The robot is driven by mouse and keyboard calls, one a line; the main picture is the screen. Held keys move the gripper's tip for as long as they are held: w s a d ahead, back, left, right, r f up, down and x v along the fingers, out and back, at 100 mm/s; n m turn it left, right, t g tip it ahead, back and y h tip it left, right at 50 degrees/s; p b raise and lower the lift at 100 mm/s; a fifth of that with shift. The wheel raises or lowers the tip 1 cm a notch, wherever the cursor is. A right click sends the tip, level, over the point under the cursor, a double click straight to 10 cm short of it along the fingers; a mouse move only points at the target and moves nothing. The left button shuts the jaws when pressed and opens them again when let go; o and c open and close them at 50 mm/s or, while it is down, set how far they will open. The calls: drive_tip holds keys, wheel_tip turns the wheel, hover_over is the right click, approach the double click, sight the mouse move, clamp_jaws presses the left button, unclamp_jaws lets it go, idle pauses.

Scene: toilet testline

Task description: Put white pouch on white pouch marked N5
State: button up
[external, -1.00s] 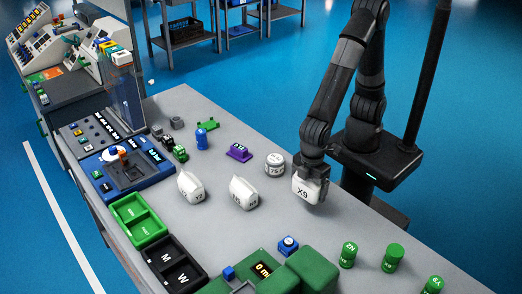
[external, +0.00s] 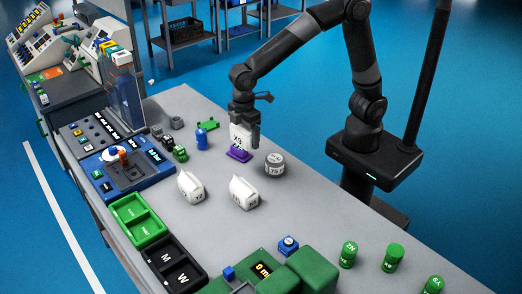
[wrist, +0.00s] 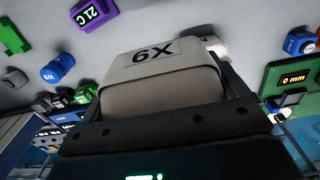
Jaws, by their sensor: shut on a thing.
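My gripper (external: 245,122) is shut on a white pouch marked X9 (external: 239,133). It holds the pouch upright near the purple block in the external view; the exact height above the table cannot be told. The held pouch (wrist: 160,78) fills the middle of the wrist view, its label upside down. Two other white pouches stand on the table: a left pouch (external: 191,188) and a right pouch (external: 243,193). Their markings are too small to read, so I cannot tell which is N5. In the wrist view, a white object shows partly behind the held pouch.
A purple block (external: 239,154) lies just below the held pouch in the picture. A grey round weight (external: 275,164) is to its right and a blue bottle (external: 202,139) to its left. Green trays (external: 137,217) and black trays line the left edge. The table around the two pouches is clear.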

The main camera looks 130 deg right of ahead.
drive_tip(key=shift+d+r, duration=0.15)
drive_tip(key=shift+d, duration=0.45)
drive_tip(key=shift+w, duration=0.15)
hover_over(243, 187)
wheel_tip(243, 187, down, 7)
drive_tip(key=shift+a+r, duration=0.1)
drive_tip(key=shift+f, duration=2)
drive_tip(key=shift+f, duration=0.15)
drive_tip(key=o, duration=0.7)
